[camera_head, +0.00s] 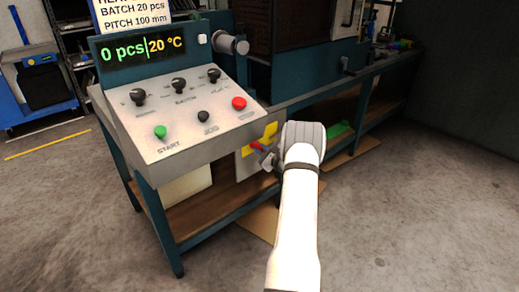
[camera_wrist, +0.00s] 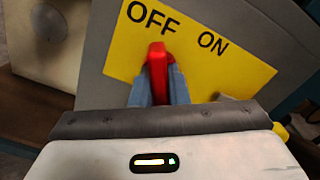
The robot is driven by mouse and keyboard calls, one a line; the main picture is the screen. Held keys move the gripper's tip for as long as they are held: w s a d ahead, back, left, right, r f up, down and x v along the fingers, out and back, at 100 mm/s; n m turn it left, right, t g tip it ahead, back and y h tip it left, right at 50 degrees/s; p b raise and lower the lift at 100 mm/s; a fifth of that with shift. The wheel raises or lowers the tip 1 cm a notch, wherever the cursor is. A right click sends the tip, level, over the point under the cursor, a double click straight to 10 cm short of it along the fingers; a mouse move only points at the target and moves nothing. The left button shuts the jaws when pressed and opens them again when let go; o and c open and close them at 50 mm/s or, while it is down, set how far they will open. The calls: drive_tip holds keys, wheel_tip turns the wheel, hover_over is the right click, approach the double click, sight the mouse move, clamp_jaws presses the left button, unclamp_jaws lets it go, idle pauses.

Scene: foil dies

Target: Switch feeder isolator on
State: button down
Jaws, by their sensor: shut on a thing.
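The feeder isolator is a grey box (camera_wrist: 104,75) with a yellow plate (camera_wrist: 200,72) marked OFF and ON. Its red handle (camera_wrist: 158,66) points up towards the OFF label in the wrist view. My gripper (camera_wrist: 158,86) is shut on the red handle, with one finger on each side of it. In the head view the red handle (camera_head: 257,146) and the yellow plate (camera_head: 266,133) show just left of my gripper (camera_head: 268,158). My wrist hides part of the box there.
The control panel (camera_head: 185,125) with knobs and push buttons stands above and left of my gripper. Its display (camera_head: 145,49) reads 0 pcs and 20 °C. The teal bench frame (camera_head: 221,212) runs beside my gripper. Open concrete floor (camera_head: 420,210) lies at the right.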

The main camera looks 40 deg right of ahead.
drive_tip(key=shift+m, duration=0.3)
drive_tip(key=shift+m+p, duration=0.55)
drive_tip(key=shift+m, duration=2.15)
drive_tip(key=c, duration=1.4)
unclamp_jaws()
drive_tip(key=s+p, duration=0.1)
drive_tip(key=s, duration=0.6)
drive_tip(key=shift+s+d+p, duration=0.3)
drive_tip(key=shift+s+d, duration=0.05)
drive_tip(key=shift+s, duration=0.05)
